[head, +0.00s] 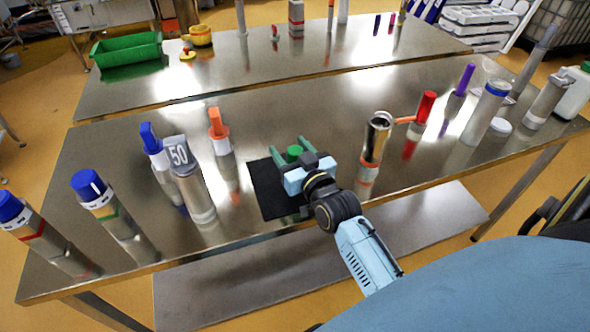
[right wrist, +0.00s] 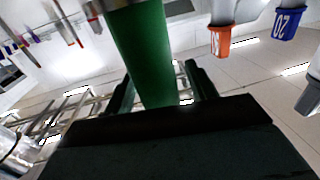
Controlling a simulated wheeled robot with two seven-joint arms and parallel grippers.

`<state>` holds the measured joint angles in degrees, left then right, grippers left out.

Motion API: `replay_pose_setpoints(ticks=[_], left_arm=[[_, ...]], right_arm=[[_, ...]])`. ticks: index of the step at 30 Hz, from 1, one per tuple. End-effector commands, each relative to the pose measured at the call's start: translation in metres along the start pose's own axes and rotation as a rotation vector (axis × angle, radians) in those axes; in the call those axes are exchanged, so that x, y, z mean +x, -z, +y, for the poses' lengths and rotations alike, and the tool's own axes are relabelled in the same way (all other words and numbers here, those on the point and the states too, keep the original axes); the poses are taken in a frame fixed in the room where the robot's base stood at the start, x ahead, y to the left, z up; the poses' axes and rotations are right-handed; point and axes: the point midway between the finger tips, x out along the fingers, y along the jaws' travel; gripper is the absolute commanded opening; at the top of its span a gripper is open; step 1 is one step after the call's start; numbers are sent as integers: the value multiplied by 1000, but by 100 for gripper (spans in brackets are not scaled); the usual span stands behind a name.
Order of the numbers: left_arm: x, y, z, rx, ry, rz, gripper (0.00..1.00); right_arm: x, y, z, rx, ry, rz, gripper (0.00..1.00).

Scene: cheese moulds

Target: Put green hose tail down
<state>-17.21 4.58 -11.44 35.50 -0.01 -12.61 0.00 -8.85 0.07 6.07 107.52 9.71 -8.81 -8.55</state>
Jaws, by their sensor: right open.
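The green hose tail (head: 294,152) shows as a short green round end at the black mat (head: 266,186), near the front middle of the table. In the right wrist view it is a green cylinder (right wrist: 144,45) running from the top edge down between my fingers. My right gripper (head: 291,150) is open, with one finger on each side of the green piece. I cannot tell whether either finger touches it. The gripper body hides its lower part and part of the mat. My left gripper is not in view.
A steel cylinder (head: 376,140) stands close right of my gripper, with an orange-handled piece (head: 217,124) to the left. A cylinder marked 50 (head: 190,180) and blue-capped cylinders (head: 98,195) stand further left. A green bin (head: 126,51) sits on the back table.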

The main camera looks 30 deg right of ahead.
Motion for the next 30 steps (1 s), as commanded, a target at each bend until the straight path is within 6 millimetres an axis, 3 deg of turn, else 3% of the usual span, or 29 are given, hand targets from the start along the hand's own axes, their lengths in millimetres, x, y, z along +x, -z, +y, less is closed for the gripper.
replay_pose_setpoints(ticks=[2,15,23,30], left_arm=[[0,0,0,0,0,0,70],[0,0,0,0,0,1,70],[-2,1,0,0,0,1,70],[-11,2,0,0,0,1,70]], right_arm=[[0,0,0,0,0,0,57],[0,1,0,-1,0,2,0],[0,6,0,-1,0,2,0],[0,51,0,0,-1,7,0]])
